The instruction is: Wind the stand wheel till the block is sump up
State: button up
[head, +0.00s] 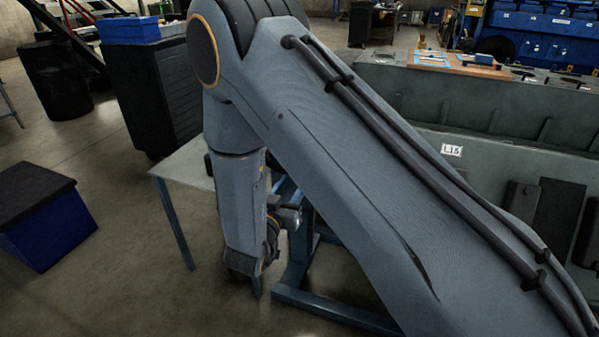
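My arm fills the middle of the head view and hides much behind it. My gripper (257,284) points down low in front of the blue stand (296,245); its fingers are too small and dark to show whether they are open. The stand wheel is not clearly visible; a small dark rounded part beside my wrist cannot be told apart as wheel or wrist. A large grey-green casting, seemingly the block (482,163), lies behind my arm at right, with an L15 label. Which way its sump faces cannot be told.
A pale-topped table (185,166) stands behind my wrist. A black cabinet (160,95) with a blue bin (127,29) is behind it. A dark-lidded blue box (45,225) sits on the floor at left. The floor at front left is clear.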

jog(key=x, duration=0.6)
jog(key=shift+w+d+p, duration=0.1)
jog(key=shift+p, duration=0.25)
grip_shut()
